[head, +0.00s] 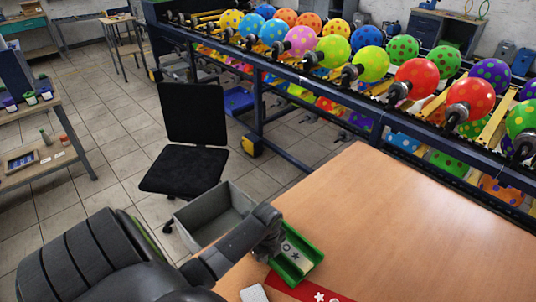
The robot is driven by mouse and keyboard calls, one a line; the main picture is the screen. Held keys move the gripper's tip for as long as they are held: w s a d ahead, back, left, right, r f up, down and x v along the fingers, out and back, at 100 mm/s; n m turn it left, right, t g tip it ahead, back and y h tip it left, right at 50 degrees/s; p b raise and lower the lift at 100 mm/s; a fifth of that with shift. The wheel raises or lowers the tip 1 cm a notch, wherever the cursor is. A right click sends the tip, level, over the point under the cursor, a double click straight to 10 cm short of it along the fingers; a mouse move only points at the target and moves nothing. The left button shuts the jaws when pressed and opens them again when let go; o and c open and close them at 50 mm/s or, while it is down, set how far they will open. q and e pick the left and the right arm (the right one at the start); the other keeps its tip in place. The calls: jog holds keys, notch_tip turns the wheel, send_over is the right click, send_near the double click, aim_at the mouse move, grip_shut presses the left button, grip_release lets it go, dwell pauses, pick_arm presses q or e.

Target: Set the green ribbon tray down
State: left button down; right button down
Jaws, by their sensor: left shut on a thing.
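The green ribbon tray (309,272) is at the front left of the wooden table (420,215). It has green walls and a pale insert with dark marks, including a star. My left gripper (274,247) is shut on the tray at its left side, and the dark gripper body hides part of that edge. The tray is over the table's left edge area, and I cannot tell whether its underside touches the tabletop. My right gripper is not in view.
A red strip with white marks (305,291) and a small pale block (254,294) lie in front of the tray. A grey bin (213,212) and black chair (192,130) stand left. The balloon rack (330,85) runs behind; the table's middle is clear.

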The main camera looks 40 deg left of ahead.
pick_arm(q)
jog(key=shift+f, duration=1.45)
jog(key=c, duration=1.5)
grip_release()
jog(key=shift+f, duration=0.1)
